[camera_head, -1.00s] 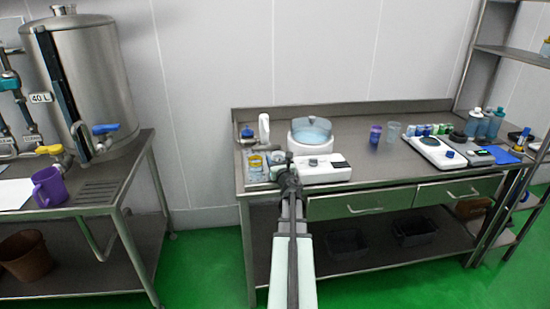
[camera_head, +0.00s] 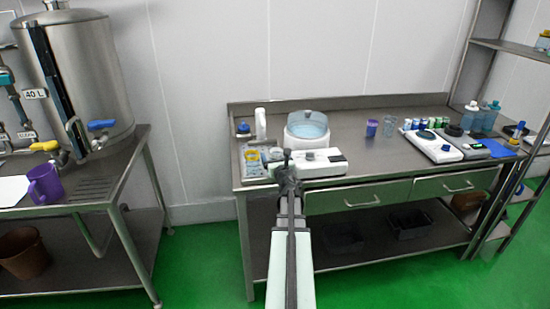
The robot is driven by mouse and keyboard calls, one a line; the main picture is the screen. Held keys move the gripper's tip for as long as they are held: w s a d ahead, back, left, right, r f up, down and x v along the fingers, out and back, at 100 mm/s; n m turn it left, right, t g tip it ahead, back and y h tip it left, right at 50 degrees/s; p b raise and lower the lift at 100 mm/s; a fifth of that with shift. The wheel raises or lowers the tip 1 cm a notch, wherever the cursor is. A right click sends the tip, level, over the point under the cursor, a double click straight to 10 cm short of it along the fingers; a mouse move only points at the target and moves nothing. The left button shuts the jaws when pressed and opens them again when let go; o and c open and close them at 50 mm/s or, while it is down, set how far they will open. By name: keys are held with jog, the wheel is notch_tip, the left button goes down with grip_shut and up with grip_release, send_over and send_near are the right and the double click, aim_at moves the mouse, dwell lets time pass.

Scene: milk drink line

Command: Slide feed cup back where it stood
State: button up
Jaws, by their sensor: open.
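I cannot tell for sure which vessel is the feed cup. A small purple cup (camera_head: 371,128) and a clear cup (camera_head: 389,127) stand upright side by side on the steel bench (camera_head: 350,150). A small yellowish vessel (camera_head: 252,157) stands at the bench's left front. My gripper (camera_head: 286,160) is at the bench's front edge, in front of the white device with a clear bowl (camera_head: 308,130). It is open, and I see nothing held. The arm hides part of the bench edge, and the fingers are too small to see in detail.
A white scale-like device (camera_head: 432,148) and several bottles (camera_head: 483,117) stand at the bench's right. On the left table are a steel tank (camera_head: 95,80) and a purple jug (camera_head: 44,184). The bench middle has free room. A shelf rack (camera_head: 500,45) borders the right.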

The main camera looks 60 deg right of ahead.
jog(key=v, duration=1.2)
dwell(0.7)
